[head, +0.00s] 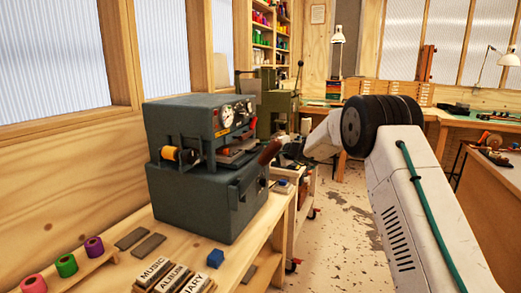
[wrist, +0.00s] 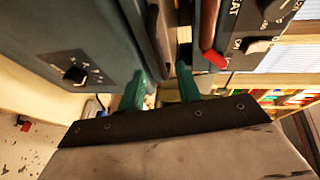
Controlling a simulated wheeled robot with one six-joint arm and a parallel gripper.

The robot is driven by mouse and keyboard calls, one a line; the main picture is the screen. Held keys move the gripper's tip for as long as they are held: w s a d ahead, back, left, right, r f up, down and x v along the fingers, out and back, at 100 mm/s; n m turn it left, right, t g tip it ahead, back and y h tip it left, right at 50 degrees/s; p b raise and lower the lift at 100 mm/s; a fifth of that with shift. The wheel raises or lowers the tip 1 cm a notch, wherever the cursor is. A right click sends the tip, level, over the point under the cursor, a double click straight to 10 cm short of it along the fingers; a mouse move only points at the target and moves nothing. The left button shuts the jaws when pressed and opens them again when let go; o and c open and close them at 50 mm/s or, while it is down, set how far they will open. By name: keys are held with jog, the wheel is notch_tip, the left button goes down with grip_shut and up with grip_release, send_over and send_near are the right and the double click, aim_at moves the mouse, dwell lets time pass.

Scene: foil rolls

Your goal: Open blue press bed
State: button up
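The blue-grey press (head: 205,165) stands on the wooden bench in the head view, with dials on its upper front. Its bed (head: 238,150) sits in the gap between the upper head and the lower body, and a reddish-brown handle (head: 270,152) sticks out at the front. In the wrist view the press body (wrist: 60,35) with a black knob fills the left, and a panel with switches and a red lever is at the right. My gripper (wrist: 161,80) has two green fingers, apart, facing the dark gap between them. In the head view my gripper is hidden.
A green machine (head: 275,100) stands behind the press. A cart (head: 303,200) is right of the bench. The floor (head: 340,230) beyond it is clear.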

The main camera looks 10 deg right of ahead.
aim_at(260, 148)
jog(key=shift+x, duration=2.05)
grip_shut()
jog(key=s+d, duration=1.2)
jog(key=d, duration=0.5)
jog(key=shift+s+d, duration=0.25)
jog(key=shift+s, duration=0.15)
grip_release()
jog(key=v, duration=0.7)
jog(key=shift+s+d, duration=0.15)
jog(key=shift+s, duration=0.15)
